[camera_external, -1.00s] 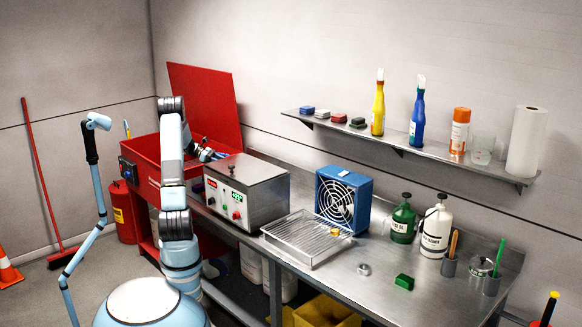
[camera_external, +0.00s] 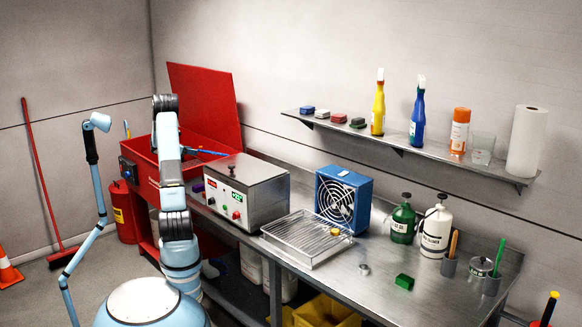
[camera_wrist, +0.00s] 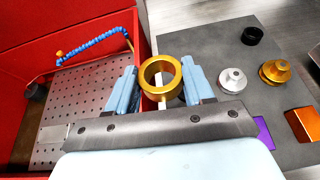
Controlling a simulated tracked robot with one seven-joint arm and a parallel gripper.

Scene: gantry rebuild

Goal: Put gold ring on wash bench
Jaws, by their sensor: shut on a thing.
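The gold ring (camera_wrist: 178,80) is in the wrist view, pinched between the two light blue fingers of my gripper (camera_wrist: 160,86). The ring's opening faces the camera. My gripper is shut on it. Ring and gripper appear above the right wall of the red wash bench (camera_wrist: 141,50), between its perforated floor and the grey mat. The wash bench (camera_external: 139,173) stands at the back left in the external view, with its red lid raised. There my arm hides the gripper and the ring.
A grey mat (camera_wrist: 262,88) right of the wash bench holds a black ring (camera_wrist: 252,35), a silver flanged part (camera_wrist: 232,80), a gold flanged part (camera_wrist: 275,71), and purple and orange blocks. A blue hose (camera_wrist: 92,43) crosses the wash bench. A metal control box (camera_external: 247,195) stands nearby.

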